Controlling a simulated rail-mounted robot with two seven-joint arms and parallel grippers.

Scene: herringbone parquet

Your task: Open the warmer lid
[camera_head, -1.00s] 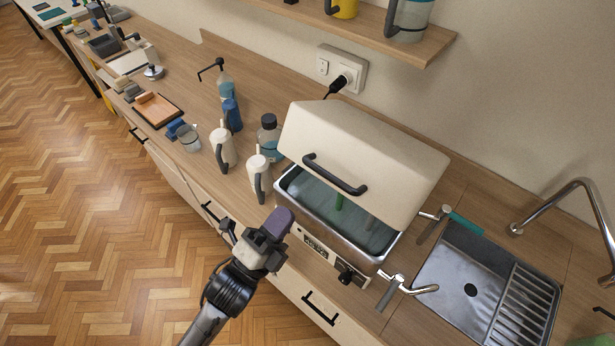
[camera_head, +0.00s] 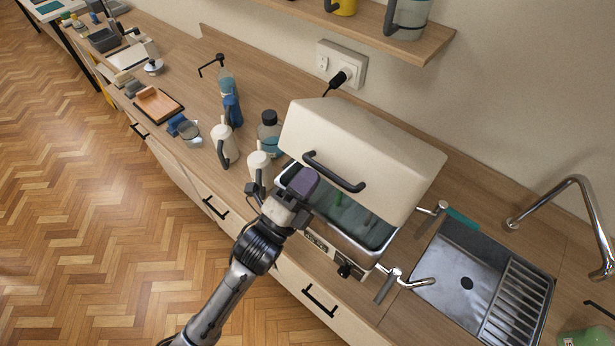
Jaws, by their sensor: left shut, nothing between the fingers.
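The warmer is a metal bath with a cream lid (camera_head: 365,150) tilted up and partly open. A black bar handle (camera_head: 334,172) runs along the lid's front. The metal basin (camera_head: 376,240) below holds liquid and something green inside. My left gripper (camera_head: 303,184) is shut and empty. Its purple-grey fingertips are over the basin's front left part, just below the lid handle's left end in the picture. I cannot tell whether they touch the lid. The gripper hides the basin's left front corner and part of the front panel. My right gripper is not in view.
White jugs (camera_head: 223,146) and capped bottles (camera_head: 269,132) stand left of the warmer. A metal sink (camera_head: 470,285) with a curved tap lies to the right. A wall shelf (camera_head: 380,35) is above. A socket with a black plug (camera_head: 339,79) is behind.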

